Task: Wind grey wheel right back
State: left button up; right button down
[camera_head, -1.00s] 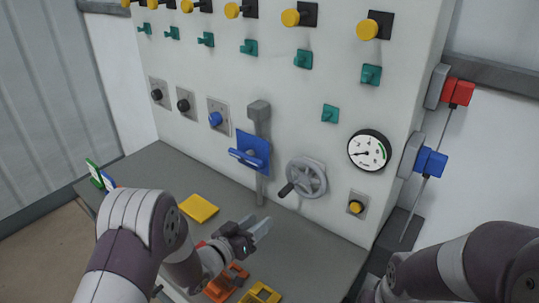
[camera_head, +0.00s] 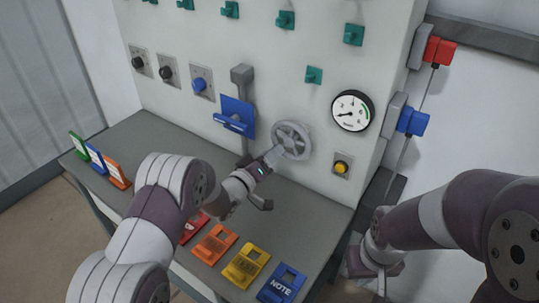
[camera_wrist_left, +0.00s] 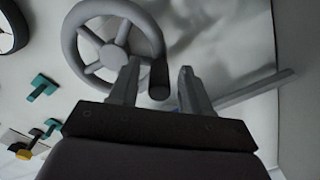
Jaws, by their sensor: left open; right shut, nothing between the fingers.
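The grey wheel (camera_head: 305,138) is mounted on the white panel, left of and below the round gauge (camera_head: 352,110). In the left wrist view, its spokes and hub (camera_wrist_left: 113,54) show clearly, with a dark handle (camera_wrist_left: 159,78) sticking out from the rim. My left gripper (camera_head: 274,156) is at the wheel's lower left in the head view. Its fingers (camera_wrist_left: 158,88) are open, and the handle appears between them in the wrist view; I cannot tell if they touch it. In the head view the fingers cover the handle. My right gripper (camera_head: 378,272) is low at the right, shut, away from the panel.
A blue lever bracket (camera_head: 237,115) is left of the wheel and a yellow button (camera_head: 341,166) is at its lower right. Coloured note holders, including a yellow one (camera_head: 246,266) and a blue one (camera_head: 281,284), are along the front of the grey table (camera_head: 180,153).

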pick_arm(q)
grip_shut()
